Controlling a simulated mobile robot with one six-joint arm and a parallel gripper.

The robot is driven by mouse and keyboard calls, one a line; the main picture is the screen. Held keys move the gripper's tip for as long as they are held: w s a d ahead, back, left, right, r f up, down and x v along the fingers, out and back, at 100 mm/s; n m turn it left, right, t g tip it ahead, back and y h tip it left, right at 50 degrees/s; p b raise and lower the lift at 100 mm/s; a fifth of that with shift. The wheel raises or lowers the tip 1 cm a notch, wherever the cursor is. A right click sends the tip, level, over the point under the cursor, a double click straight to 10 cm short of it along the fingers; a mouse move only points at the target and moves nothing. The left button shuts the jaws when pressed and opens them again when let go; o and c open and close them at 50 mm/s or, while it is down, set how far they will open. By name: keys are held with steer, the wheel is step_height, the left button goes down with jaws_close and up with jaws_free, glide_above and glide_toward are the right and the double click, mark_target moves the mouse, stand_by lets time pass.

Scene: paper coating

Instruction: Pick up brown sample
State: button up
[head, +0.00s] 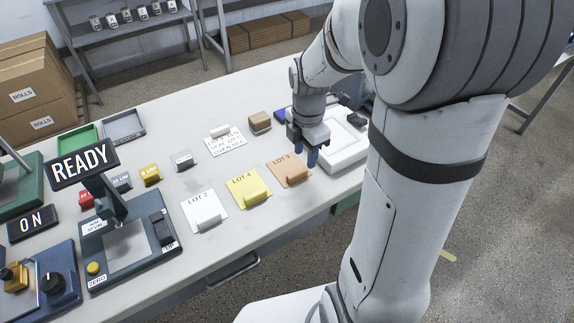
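A tan-brown card marked LOT 3 (278,171) lies on the table with a small tan-brown block (297,176) on its front right part. My gripper (304,151) points down just behind and above this block, apart from it in the picture. Its two dark blue fingers look spread, with nothing visible between them. A separate brown block (260,122) stands farther back, left of my gripper.
A yellow LOT 4 card (240,187) and a white LOT 2 card (198,205) bear blocks to the left. A white device (346,147) stands right of the gripper.

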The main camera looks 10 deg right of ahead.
mark_target(300, 173)
steer(key=f, duration=0.5)
steer(key=a+f, duration=0.1)
steer(key=f, duration=0.1)
steer(key=shift+w+f, duration=0.2)
steer(key=shift+w, duration=0.1)
jaws_close()
